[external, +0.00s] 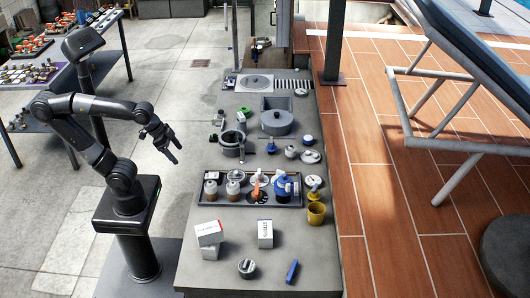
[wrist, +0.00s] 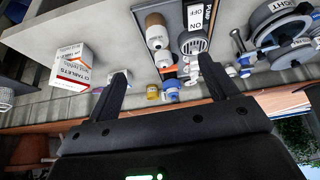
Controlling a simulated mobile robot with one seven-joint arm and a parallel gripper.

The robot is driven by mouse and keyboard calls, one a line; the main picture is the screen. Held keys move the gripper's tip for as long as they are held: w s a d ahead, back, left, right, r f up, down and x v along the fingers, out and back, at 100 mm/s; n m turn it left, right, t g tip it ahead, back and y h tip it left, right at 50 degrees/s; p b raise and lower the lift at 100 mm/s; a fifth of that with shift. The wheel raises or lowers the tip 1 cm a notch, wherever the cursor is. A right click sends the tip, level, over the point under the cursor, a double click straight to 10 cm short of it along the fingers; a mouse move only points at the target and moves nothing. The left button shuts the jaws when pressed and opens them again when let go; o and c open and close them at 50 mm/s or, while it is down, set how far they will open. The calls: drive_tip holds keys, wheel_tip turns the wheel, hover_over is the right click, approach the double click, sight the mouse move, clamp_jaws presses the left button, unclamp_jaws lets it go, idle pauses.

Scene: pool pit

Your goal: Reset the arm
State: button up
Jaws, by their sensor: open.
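My gripper (external: 168,150) is open and empty in the external view. It hangs in the air just left of the grey worktop (external: 218,278), above the floor side. My arm is bent, with its elbow to the left and the forearm reaching right. In the wrist view my gripper (wrist: 163,88) shows two dark fingers spread wide with nothing held between them. The wrist view is rotated, with the worktop across its upper part.
A tray (external: 228,204) with bottles and a blue-handled item lies mid-worktop. A grey pot (external: 277,122) stands farther back. A side table (external: 52,75) is at left.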

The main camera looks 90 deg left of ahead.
drive_tip(key=shift+s+d+f+m, duration=0.15)
drive_tip(key=shift+s+d+f, duration=0.05)
drive_tip(key=shift+s, duration=0.2)
drive_tip(key=shift+s+d+f+m, duration=0.15)
drive_tip(key=shift+s+d+f, duration=0.05)
drive_tip(key=shift+s, duration=0.15)
